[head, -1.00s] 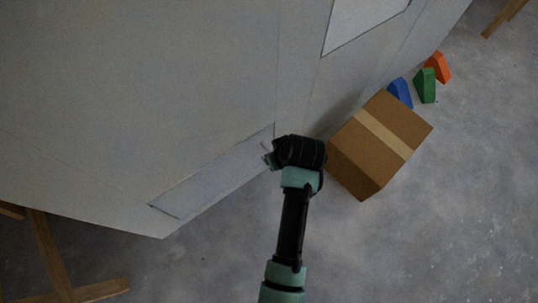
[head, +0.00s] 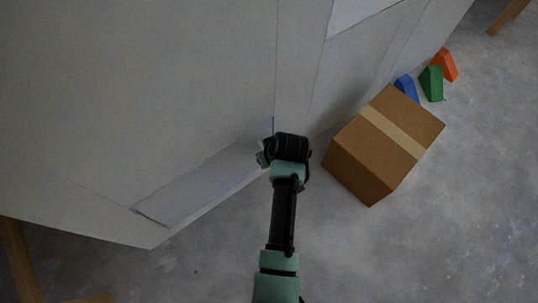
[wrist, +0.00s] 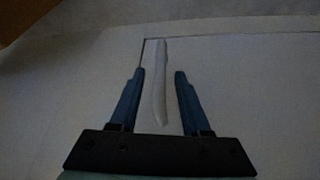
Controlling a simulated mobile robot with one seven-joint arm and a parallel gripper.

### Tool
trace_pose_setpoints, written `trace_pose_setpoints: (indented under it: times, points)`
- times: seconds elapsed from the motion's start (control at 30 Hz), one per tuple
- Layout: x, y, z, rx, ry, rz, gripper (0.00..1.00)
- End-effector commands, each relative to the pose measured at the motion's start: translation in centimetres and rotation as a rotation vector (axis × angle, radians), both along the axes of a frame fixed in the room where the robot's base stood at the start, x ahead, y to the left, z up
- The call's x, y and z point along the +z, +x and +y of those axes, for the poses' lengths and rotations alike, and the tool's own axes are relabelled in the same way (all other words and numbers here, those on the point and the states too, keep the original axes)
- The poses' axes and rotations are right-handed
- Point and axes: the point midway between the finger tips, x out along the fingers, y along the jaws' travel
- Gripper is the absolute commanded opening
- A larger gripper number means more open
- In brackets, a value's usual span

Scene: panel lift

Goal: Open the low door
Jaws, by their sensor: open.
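The low door (head: 195,190) is a pale grey panel low on the large grey wall in the head view, left of my gripper. It looks about flush with the wall; a thin dark seam shows at its lower left end. In the wrist view a pale, slim handle (wrist: 158,85) stands on the door face (wrist: 240,85), near a dark corner seam. My gripper (wrist: 159,73) is open, with one blue finger on each side of the handle and gaps between. In the head view my gripper (head: 264,155) is at the door's right end, its fingers mostly hidden by my wrist.
A taped cardboard box (head: 360,160) stands on the floor just right of my gripper. Behind it are blue (head: 406,88), green (head: 432,83) and orange (head: 446,65) blocks. A wooden leg (head: 20,260) stands at lower left. The floor at lower right is clear.

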Motion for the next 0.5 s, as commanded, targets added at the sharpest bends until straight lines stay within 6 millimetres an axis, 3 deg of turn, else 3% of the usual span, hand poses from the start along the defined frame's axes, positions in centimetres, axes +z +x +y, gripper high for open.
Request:
trace_pose_setpoints:
  times: [0.1, 0.37, 0.5]
  points:
    - [0.04, 0.00, 0.00, 0.000, 0.000, 0.000, 0.45]
    - [0.04, -0.01, -0.02, 0.000, 0.000, 0.000, 0.00]
    - [0.03, -0.02, -0.02, 0.000, 0.000, 0.000, 0.00]
